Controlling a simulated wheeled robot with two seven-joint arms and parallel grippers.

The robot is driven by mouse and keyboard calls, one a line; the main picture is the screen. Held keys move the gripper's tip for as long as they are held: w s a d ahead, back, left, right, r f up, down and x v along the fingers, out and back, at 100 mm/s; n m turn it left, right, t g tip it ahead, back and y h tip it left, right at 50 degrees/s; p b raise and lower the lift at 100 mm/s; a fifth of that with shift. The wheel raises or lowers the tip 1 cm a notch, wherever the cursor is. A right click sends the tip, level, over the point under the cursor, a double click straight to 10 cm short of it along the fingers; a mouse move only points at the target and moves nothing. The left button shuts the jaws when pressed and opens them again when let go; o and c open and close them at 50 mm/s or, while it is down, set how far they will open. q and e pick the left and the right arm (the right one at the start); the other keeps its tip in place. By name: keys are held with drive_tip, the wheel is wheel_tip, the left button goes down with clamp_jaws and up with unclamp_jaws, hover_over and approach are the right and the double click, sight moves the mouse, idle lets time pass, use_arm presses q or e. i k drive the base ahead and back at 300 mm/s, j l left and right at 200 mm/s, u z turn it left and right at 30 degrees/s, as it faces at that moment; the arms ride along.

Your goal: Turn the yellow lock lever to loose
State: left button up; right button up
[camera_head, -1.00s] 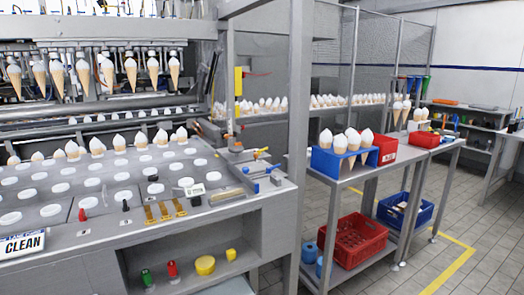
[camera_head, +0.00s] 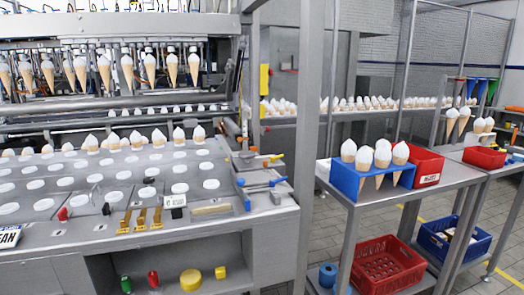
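A small lever with a yellow tip (camera_head: 277,157) sits at the right end of the grey machine deck (camera_head: 262,201), beside the frame post. It looks like the yellow lock lever, but it is too small to tell its lock setting or read any marking. A small orange-yellow part (camera_head: 253,149) is just left of it, and blue-handled parts (camera_head: 278,181) lie just in front. Neither of my grippers is in view.
A grey post (camera_head: 307,120) stands right of the lever. Right of it is a cart with a blue cone holder (camera_head: 347,181) and red bins (camera_head: 426,168). Tiled floor shows at right.

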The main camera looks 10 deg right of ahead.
sight(273, 159)
drive_tip(key=i+l+u, duration=0.1)
drive_tip(key=l+u, duration=0.3)
drive_tip(key=l, duration=0.3)
drive_tip(key=l+u, duration=0.4)
drive_tip(key=l, duration=0.3)
drive_tip(key=k+l+u, duration=0.15)
drive_tip(key=l+u, duration=0.25)
drive_tip(key=l, duration=0.3)
